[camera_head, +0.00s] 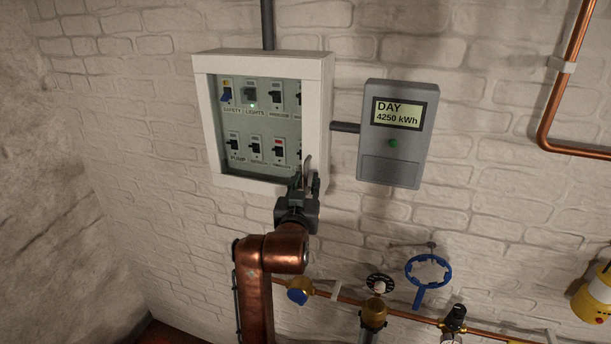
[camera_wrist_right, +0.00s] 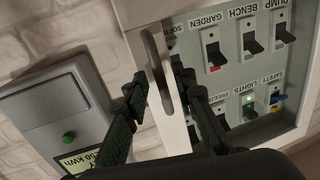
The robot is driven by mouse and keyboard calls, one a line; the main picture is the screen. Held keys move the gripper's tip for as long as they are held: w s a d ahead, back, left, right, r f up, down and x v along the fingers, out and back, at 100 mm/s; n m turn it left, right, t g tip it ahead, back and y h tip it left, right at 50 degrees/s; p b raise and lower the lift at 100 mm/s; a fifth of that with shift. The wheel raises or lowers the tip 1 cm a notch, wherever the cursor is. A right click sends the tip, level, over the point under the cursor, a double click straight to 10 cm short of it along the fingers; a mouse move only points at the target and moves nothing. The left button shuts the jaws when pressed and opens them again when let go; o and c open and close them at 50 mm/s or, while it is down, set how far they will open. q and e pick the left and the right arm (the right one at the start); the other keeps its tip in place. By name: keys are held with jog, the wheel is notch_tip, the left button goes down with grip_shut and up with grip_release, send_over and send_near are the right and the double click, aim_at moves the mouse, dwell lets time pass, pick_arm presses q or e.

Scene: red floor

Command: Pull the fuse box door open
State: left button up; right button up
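The fuse box (camera_head: 262,64) is a white-framed box on the brick wall, with labelled switches showing behind its front. Its door looks closed. A slim grey handle (camera_head: 308,169) stands at the lower right of the door frame and also shows in the right wrist view (camera_wrist_right: 156,72). My right gripper (camera_head: 304,182) is at this handle. In the wrist view its two dark fingers (camera_wrist_right: 160,88) are apart, one on each side of the handle. I cannot tell whether they touch it. My left gripper is out of view.
A grey meter (camera_head: 394,135) with a lit display is on the wall right of the fuse box. A copper pipe (camera_head: 556,100) runs at the far right. The wall left of the box is clear.

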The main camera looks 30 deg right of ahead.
jog(key=shift+w+d, duration=0.25)
jog(key=shift+w, duration=0.15)
jog(key=shift+c, duration=0.4)
grip_shut()
